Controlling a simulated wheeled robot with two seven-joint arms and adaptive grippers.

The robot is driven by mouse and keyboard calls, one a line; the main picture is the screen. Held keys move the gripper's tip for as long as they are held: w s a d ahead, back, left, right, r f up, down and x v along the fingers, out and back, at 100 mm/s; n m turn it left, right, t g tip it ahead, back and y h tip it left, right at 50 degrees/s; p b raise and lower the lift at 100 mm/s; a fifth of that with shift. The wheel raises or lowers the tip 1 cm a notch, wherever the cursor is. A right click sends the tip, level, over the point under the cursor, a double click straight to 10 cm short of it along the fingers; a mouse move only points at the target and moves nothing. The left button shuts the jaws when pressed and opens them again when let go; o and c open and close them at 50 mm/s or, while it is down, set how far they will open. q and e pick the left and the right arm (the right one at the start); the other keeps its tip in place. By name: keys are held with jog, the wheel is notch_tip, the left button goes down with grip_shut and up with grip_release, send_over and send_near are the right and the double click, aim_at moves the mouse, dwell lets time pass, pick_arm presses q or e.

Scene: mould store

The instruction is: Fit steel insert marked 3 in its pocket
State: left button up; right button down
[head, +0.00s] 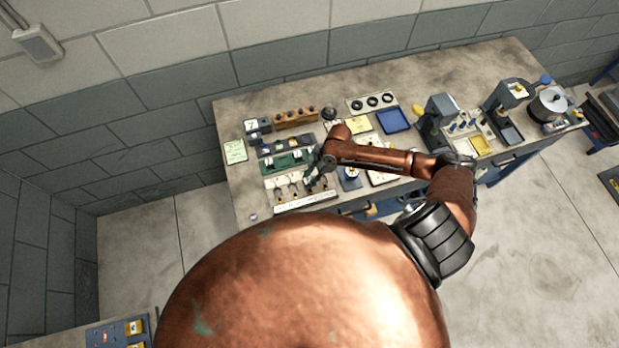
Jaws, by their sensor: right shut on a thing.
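My right gripper (316,175) is over the left part of the workbench, at the right end of a pale board (284,182) with several small pieces. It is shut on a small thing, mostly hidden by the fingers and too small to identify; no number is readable. I cannot tell whether that thing touches the board. A green tray (276,164) with small pale pieces lies just behind. I cannot make out which piece is the steel insert marked 3, or its pocket. My left gripper is not in view.
A long pale strip (300,204) lies along the bench's front edge. A wooden block (294,119), a blue tray (392,121) and a grey press-like device (437,112) stand behind and to the right. Bare bench top (243,187) shows at the left end.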

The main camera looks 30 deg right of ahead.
jog(key=shift+r+p, duration=0.2)
jog(key=shift+p, duration=0.15)
dwell(0.7)
jog(key=c, duration=1.6)
grip_release()
jog(key=shift+o, duration=0.5)
jog(key=o, duration=0.3)
jog(key=shift+o, duration=0.2)
jog(key=shift+r+p, duration=1.2)
jog(key=shift+r, duration=2.55)
